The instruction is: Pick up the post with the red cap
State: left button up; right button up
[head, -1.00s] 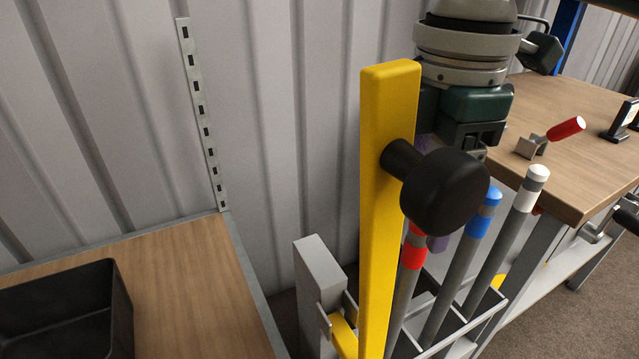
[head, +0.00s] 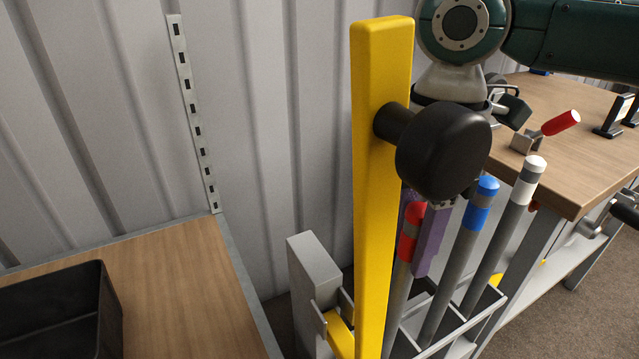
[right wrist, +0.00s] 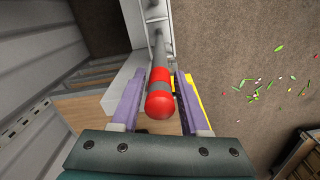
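The post with the red cap (head: 408,236) stands leaning slightly in a rack, between a yellow upright and the blue-capped post (head: 477,215). My right gripper (head: 414,250) has come down over its top, partly hidden behind a black knob. In the right wrist view the red cap (right wrist: 160,103) lies between the two purple fingers of my right gripper (right wrist: 162,76). The fingers are open, with gaps visible on both sides of the post. The far finger is mostly hidden in the head view. My left gripper is not in view.
The yellow upright (head: 376,190) with its black knob (head: 444,152) stands close in front of my right gripper. A white-capped post (head: 522,190) stands further right in the rack (head: 455,338). A workbench (head: 560,150) with a red-handled clamp (head: 560,123) is at right, a black bin (head: 60,310) at left.

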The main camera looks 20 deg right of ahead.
grip_shut()
dwell(1.0)
